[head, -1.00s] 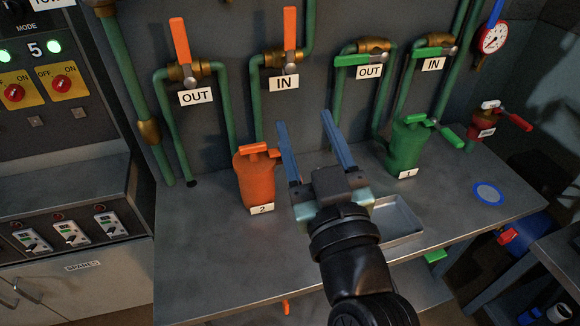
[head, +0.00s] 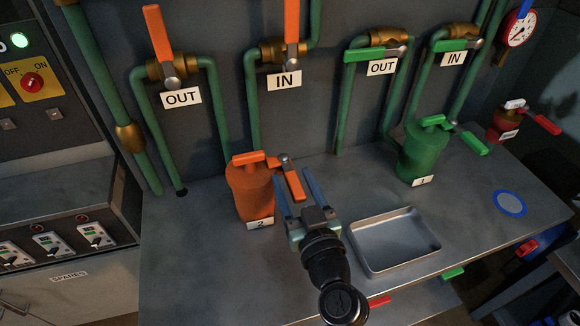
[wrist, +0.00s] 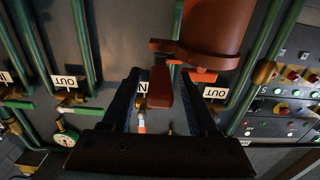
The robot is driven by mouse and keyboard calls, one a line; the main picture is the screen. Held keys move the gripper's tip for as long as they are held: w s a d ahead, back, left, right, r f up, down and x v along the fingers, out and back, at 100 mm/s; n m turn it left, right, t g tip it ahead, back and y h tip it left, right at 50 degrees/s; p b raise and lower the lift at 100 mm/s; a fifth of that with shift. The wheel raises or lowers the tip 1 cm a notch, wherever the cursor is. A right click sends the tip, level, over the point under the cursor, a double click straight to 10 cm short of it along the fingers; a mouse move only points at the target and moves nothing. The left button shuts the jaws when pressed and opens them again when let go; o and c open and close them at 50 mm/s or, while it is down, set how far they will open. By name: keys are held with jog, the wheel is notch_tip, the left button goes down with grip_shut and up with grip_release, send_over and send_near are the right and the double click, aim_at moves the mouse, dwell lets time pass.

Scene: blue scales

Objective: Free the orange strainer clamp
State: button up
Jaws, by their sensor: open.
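The orange strainer (head: 252,196), labelled 2, stands on the grey bench with an orange cap piece on top. Its orange clamp lever (head: 292,182) hangs down and right from a grey pivot on the strainer's right side. My gripper (head: 293,175) is open, its two blue fingers pointing away toward the lever. In the wrist view the lever (wrist: 160,88) shows between the spread fingers (wrist: 162,74), and the strainer body (wrist: 215,28) is beyond them. I cannot tell whether a finger touches the lever.
An empty metal tray (head: 393,268) lies right of my gripper. A green strainer (head: 420,155), labelled 1, stands farther right. Pipes with orange valve handles (head: 158,35) and green valve handles (head: 370,55) line the wall. A blue ring mat (head: 510,203) lies at the bench's right.

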jog(key=shift+x, duration=1.4)
jog(key=shift+c, duration=0.2)
grip_shut()
